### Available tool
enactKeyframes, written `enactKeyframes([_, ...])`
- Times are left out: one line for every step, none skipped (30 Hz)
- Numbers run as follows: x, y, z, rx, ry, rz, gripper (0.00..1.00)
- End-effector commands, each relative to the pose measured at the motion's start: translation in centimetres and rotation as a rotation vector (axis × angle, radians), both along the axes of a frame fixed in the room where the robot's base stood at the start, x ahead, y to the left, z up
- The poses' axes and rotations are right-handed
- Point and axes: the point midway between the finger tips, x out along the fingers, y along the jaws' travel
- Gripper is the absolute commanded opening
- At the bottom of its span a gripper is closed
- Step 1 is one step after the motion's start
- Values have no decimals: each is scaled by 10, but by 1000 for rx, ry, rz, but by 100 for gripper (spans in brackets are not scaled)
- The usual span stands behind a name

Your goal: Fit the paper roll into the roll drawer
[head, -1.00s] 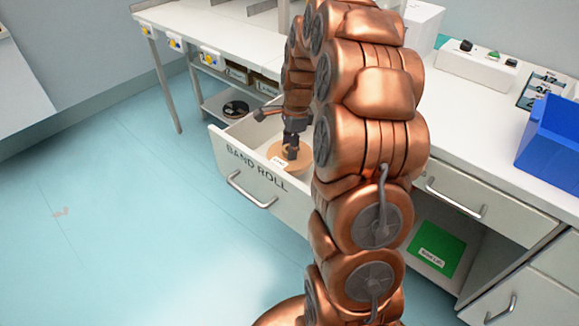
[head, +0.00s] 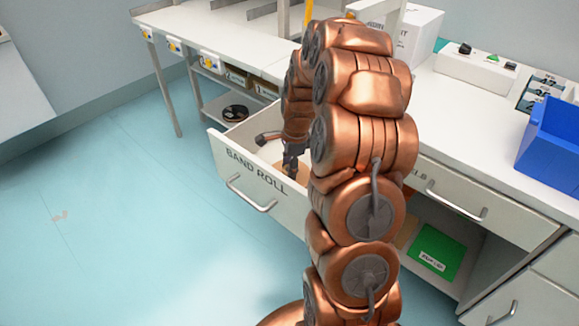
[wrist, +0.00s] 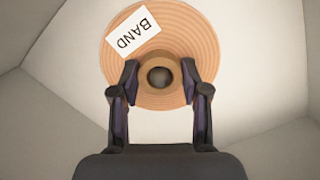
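The paper roll (wrist: 195,35) is a flat tan disc with ringed windings, a raised hub with a dark hole, and a white "BAND" label. In the wrist view it lies face-on between pale drawer walls. My gripper (wrist: 160,77) has one finger on each side of the hub, seemingly closed against it. In the head view, my gripper (head: 291,167) points down inside the open roll drawer (head: 225,176), whose front reads "BAND ROLL". Only a tan sliver of the roll (head: 293,179) shows there, low in the drawer. Whether it touches the drawer floor is unclear.
My arm covers the drawer's right side. The white worktop carries a blue bin (head: 550,140), a button box (head: 475,68) and white boxes (head: 415,28). A green labelled item (head: 440,250) lies in the open bay below. A dark reel (head: 235,112) sits on the low shelf.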

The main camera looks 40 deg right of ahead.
Motion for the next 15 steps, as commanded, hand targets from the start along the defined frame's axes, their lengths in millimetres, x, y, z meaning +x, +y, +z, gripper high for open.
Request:
enactKeyframes([0,0,0,0,0,0,53])
enactKeyframes([0,0,0,0,0,0,56])
enactKeyframes([0,0,0,0,-1,0,60])
enactKeyframes([0,0,0,0,-1,0,63])
enactKeyframes([0,0,0,0,-1,0,66])
enactKeyframes([0,0,0,0,-1,0,70])
enactKeyframes([0,0,0,0,-1,0,70])
enactKeyframes([0,0,0,0,-1,0,70])
enactKeyframes([0,0,0,0,-1,0,70])
enactKeyframes([0,0,0,0,-1,0,70])
enactKeyframes([0,0,0,0,-1,0,70])
enactKeyframes([0,0,0,0,-1,0,70])
enactKeyframes([0,0,0,0,-1,0,70])
enactKeyframes([0,0,0,0,-1,0,70])
enactKeyframes([0,0,1,0,-1,0,70])
